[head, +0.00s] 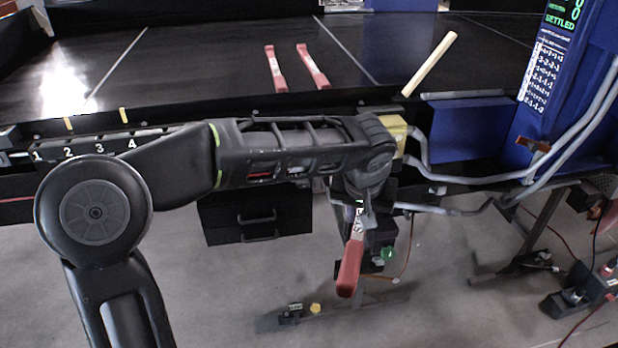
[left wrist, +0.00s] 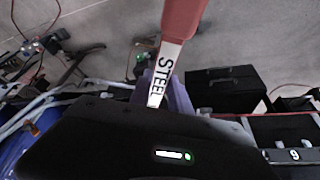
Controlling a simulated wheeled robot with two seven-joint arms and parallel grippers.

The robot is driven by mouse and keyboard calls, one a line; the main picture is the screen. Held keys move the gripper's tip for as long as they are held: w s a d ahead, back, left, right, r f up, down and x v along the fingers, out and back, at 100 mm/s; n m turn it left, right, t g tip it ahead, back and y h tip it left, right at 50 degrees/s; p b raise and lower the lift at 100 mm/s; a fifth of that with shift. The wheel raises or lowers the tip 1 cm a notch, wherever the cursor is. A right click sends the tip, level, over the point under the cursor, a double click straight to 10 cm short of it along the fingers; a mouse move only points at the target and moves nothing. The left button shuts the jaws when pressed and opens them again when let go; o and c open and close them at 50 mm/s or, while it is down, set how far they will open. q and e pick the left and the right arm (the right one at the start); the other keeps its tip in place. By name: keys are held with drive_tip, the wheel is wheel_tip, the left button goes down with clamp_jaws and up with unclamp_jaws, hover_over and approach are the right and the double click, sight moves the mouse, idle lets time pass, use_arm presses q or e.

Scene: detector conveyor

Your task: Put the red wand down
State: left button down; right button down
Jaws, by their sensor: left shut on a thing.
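My left gripper (head: 362,208) points down in front of the conveyor and is shut on a red wand (head: 350,270). The wand hangs below the gripper over the floor, its red end lowest and tilted slightly left. In the left wrist view the held wand (left wrist: 184,18) shows a white label reading STEEL, and the gripper (left wrist: 165,95) closes around the label end. Two more red wands with white labels, a left one (head: 275,68) and a right one (head: 313,66), lie apart on the black conveyor belt (head: 200,65). My right gripper is not in view.
A pale wooden stick (head: 430,64) lies at the conveyor's right. A blue console (head: 562,80) with a screen reading SETTLED stands further right, with grey hoses. A numbered rail (head: 85,151) runs along the front left. A black drawer unit (head: 258,222) is below.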

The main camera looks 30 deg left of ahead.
use_arm(q)
drive_tip(key=w+d+f+m+b, duration=0.2)
drive_tip(key=w+d+f+b, duration=0.1)
drive_tip(key=d+f, duration=0.6)
wheel_tip(320, 180, down, 2)
drive_tip(key=shift+f+h+b, duration=0.15)
drive_tip(key=shift+h+b, duration=0.25)
drive_tip(key=shift+b, duration=0.35)
